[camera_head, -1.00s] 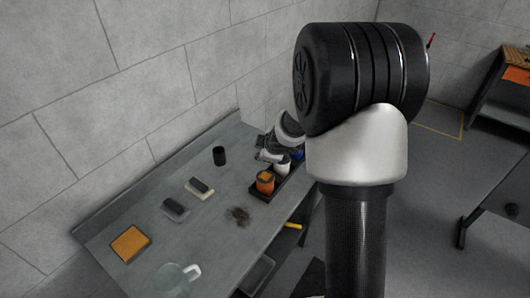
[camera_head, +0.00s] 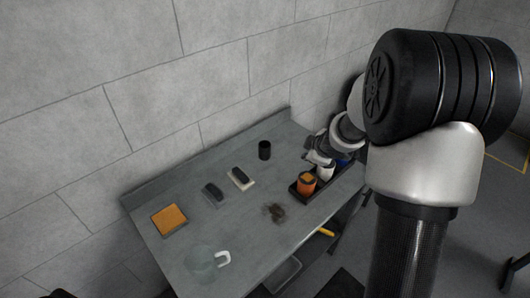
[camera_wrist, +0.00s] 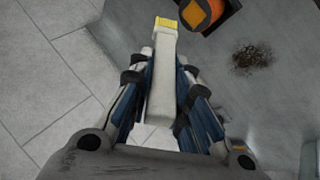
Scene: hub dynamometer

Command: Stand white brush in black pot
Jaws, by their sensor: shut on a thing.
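The white brush (camera_wrist: 163,80) has a pale body and a yellow end that points up in the wrist view. My gripper (camera_wrist: 163,72) is shut on it, with a finger on each side of the body. In the head view my gripper (camera_head: 313,148) is over the right part of the bench, beside the tray. The brush cannot be made out clearly there. The black pot (camera_head: 264,150) stands upright near the back edge of the bench, to the left of my gripper and apart from it. The pot is not in the wrist view.
A dark tray (camera_head: 296,190) holds an orange container (camera_head: 307,182) and a white one (camera_head: 326,172). A dark stain (camera_head: 274,212), two dark blocks, an orange pad (camera_head: 170,219) and a clear jug (camera_head: 203,262) are on the grey bench (camera_head: 235,225). A wall stands behind.

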